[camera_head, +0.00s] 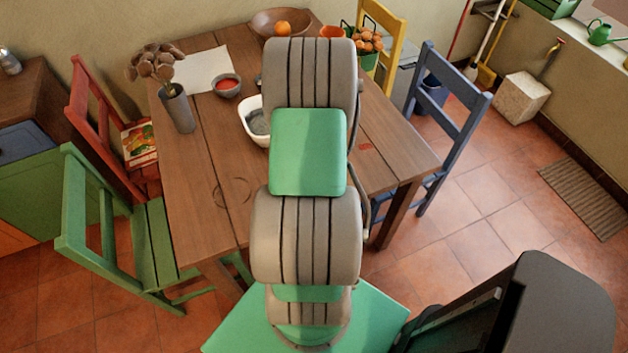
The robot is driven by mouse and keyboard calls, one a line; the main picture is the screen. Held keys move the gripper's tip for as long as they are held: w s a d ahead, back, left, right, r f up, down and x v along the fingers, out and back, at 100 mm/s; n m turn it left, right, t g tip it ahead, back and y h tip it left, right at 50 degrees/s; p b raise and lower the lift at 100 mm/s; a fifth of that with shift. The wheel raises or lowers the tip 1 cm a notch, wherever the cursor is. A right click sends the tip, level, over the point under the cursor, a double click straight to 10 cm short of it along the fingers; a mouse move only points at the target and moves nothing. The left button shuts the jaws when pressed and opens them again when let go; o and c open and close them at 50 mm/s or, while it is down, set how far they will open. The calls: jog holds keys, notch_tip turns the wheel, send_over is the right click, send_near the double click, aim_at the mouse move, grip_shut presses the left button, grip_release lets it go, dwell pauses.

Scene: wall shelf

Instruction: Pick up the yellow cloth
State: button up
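I cannot make out a yellow cloth in the head view. My own arm, grey with green panels, rises through the middle of the view and hides part of the wooden table (205,190) and what may lie behind it. My gripper does not show; the far end of the arm is hidden behind its nearer links.
The table bears a grey vase (177,108), a red-filled bowl (227,86), a partly hidden white bowl (248,112) and a wooden bowl (263,22). Green (150,243), red (98,135), blue (447,95) and yellow (392,32) chairs surround it. Floor is open at right.

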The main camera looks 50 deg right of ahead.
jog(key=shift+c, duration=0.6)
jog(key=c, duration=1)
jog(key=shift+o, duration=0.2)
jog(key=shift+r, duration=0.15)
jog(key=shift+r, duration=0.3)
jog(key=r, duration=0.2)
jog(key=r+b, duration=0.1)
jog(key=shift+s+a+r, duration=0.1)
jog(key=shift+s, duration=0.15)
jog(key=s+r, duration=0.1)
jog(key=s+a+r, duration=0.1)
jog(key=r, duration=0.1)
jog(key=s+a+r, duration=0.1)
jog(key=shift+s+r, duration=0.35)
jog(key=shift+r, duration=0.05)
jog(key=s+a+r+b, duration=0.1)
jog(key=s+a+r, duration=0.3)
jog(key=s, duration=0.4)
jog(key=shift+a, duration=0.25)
